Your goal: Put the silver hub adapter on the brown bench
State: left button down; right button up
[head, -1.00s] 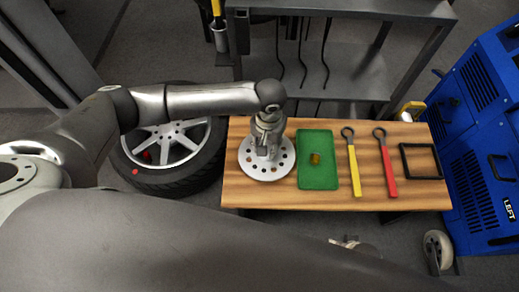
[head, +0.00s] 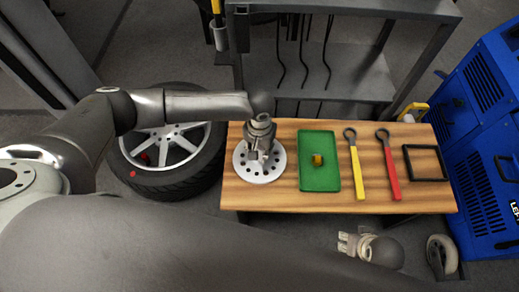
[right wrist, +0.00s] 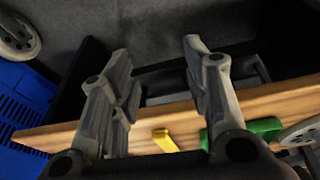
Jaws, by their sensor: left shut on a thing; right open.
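The silver hub adapter (head: 272,172), a round plate with a ring of holes, is at the left end of the brown bench (head: 300,200), left of the green mat. It lies flat on or just above the wood; I cannot tell which. My left gripper (head: 262,156) is over its middle, shut on it, and hides its centre. My right gripper (head: 346,243) is open and empty in front of the bench. Its fingers (right wrist: 160,60) frame the bench edge (right wrist: 55,135) in the right wrist view, where part of the adapter (right wrist: 302,133) shows at the right.

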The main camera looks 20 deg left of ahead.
pick_arm(q)
jog(key=c, duration=1.1)
grip_release()
jog(key=shift+o, duration=0.2)
jog(key=shift+r, duration=0.2)
notch_tip(320, 180, up, 10)
jog(key=p, duration=0.3)
jog(key=shift+r, duration=0.1)
jog(key=shift+r+p, duration=0.3)
jog(key=shift+r, duration=0.4)
pick_arm(e)
jog(key=s+f, duration=0.4)
jog(key=f, duration=0.7)
jog(key=shift+d+f+g, duration=0.2)
jog(key=shift+g, duration=0.2)
pick_arm(q)
jog(key=shift+s+f, duration=0.1)
